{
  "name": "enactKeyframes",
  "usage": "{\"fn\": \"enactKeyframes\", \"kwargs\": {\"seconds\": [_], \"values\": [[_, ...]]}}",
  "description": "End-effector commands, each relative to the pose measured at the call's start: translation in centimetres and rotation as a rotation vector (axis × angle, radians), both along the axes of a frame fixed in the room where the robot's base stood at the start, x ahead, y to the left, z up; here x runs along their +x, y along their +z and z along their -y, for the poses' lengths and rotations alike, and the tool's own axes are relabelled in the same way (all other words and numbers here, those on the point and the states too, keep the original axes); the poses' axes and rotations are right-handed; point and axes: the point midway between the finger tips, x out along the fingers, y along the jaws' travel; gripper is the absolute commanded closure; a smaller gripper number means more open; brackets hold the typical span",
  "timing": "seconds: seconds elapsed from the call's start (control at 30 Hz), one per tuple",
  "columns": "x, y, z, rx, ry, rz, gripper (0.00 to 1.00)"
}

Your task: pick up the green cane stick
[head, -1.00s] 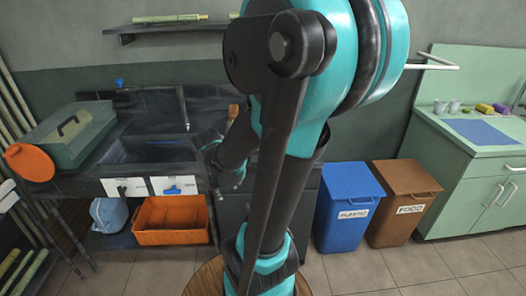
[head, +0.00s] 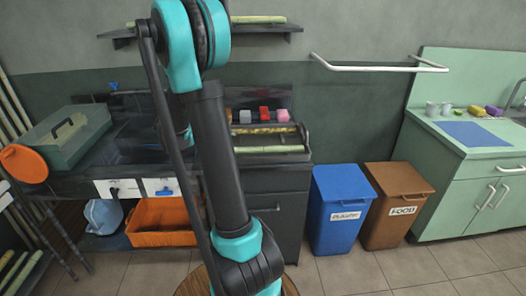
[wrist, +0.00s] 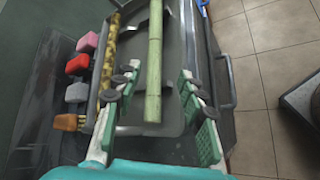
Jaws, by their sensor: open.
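The green cane stick (wrist: 154,60) lies lengthwise in a dark metal tray (wrist: 176,105) in the wrist view. In the head view the stick (head: 272,149) lies along the front of the tray. My gripper (wrist: 160,73) is open and empty, its two fingers spread to either side of the stick's line. The near end of the stick shows between the fingers; I cannot tell the height gap. A mottled yellow-brown cane stick (wrist: 108,55) lies beside it, to the left. In the head view my gripper is mostly hidden behind my arm.
Pink (wrist: 88,42), red (wrist: 77,65) and white (wrist: 77,92) blocks line the left side. A rail (wrist: 224,80) runs right of the tray. A blue bin (head: 341,210) and a brown bin (head: 392,203) stand right of the counter. Another cane lies on the wall shelf (head: 270,29).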

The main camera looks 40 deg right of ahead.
Motion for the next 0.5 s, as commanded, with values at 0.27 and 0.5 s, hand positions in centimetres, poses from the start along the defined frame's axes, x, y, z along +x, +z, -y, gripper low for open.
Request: {"fn": "enactKeyframes", "kwargs": {"seconds": [0.27,0.5], "values": [[0.2,-1.0,2.6,-0.026,-0.005,-0.02,0.59],[-0.2,-3.5,6.7,-0.025,-0.006,-0.019,0.59]]}}
